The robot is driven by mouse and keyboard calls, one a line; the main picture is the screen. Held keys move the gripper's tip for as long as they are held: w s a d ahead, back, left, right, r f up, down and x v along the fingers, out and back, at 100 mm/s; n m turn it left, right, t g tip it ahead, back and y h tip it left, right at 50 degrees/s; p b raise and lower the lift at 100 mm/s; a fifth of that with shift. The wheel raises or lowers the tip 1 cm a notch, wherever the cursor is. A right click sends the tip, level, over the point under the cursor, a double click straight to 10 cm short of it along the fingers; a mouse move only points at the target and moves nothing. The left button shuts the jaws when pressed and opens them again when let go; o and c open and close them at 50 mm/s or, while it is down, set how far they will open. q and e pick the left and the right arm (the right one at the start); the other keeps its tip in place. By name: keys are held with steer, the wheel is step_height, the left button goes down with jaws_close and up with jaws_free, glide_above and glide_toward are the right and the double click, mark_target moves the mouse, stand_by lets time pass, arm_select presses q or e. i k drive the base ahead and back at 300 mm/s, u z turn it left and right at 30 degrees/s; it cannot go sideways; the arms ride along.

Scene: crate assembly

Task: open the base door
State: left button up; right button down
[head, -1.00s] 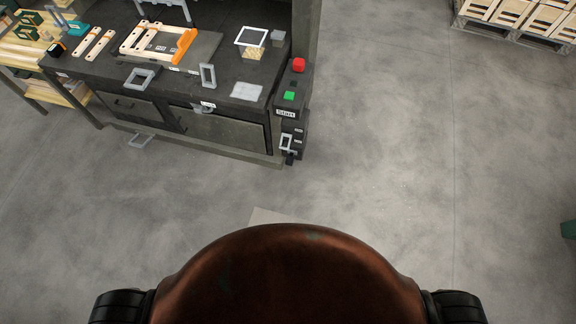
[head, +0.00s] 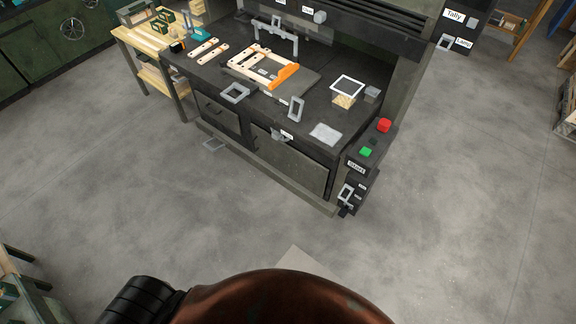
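The dark workbench machine (head: 265,105) stands ahead at upper middle in the head view. Its lower front has two panels. The wider right panel (head: 290,162) looks like a base door, with a grey handle (head: 279,136) and a small white label, too small to read, at its top edge. The left panel (head: 217,115) has a dark bar handle. Both panels look shut. Neither of my grippers is in view, and both panels are well ahead of my body.
A control box with red (head: 384,125) and green (head: 366,152) buttons stands at the machine's right corner. A low grey ledge (head: 265,167) runs along the machine's foot. A wooden table (head: 150,60) is on its left. Grey floor (head: 150,200) between me and the machine is mostly clear.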

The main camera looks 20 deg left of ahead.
mark_target(304, 170)
steer(key=u, duration=2.5)
steer(key=i, duration=2.1)
steer(key=z, duration=1.85)
